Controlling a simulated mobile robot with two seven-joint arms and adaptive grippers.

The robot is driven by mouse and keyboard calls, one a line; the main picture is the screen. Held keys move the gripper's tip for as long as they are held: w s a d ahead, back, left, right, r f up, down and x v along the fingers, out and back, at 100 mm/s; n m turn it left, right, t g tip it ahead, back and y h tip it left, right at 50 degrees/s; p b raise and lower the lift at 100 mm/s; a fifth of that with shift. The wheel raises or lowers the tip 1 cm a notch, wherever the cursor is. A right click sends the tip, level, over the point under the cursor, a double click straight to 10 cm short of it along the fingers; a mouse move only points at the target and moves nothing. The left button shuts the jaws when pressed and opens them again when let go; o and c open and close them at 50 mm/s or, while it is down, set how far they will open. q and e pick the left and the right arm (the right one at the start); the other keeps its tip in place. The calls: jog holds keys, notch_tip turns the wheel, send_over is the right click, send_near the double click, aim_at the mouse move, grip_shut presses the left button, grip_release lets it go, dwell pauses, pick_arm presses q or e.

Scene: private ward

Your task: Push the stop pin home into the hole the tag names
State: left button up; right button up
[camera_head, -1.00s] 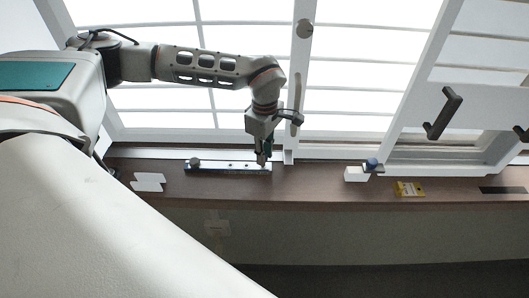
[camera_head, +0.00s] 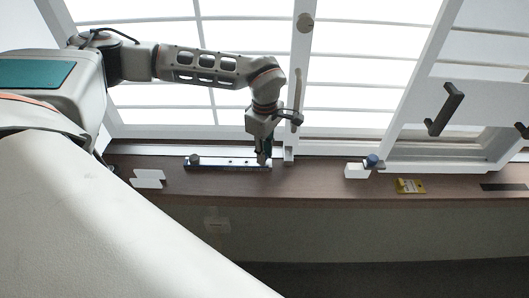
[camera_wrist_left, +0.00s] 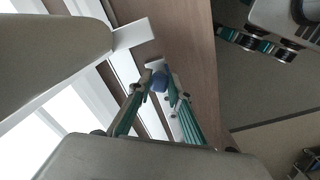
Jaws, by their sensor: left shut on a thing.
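My left gripper (camera_head: 263,160) is over the right end of a pale rail (camera_head: 215,165) with small dark holes, on the brown sill. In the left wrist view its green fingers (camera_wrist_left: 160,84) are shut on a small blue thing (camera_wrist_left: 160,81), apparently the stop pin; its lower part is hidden. I cannot tell whether it is in a hole. A grey knob (camera_head: 195,159) stands at the rail's left end. A yellow tag (camera_head: 410,186) lies on the sill at the right; its writing is too small to read.
A white block (camera_head: 356,171) stands right of the rail, with a blue knob (camera_head: 372,160) beside it. A white card-like piece (camera_head: 148,178) lies at the left. The window frame and its handle (camera_head: 298,100) rise close behind my gripper. The sill between rail and block is mostly clear.

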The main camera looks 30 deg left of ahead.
pick_arm(q)
jog(key=shift+f, duration=0.15)
jog(key=shift+f, duration=0.5)
jog(key=o, duration=1)
notch_tip(320, 180, up, 16)
jog(key=p, duration=0.3)
jog(key=shift+p, duration=0.3)
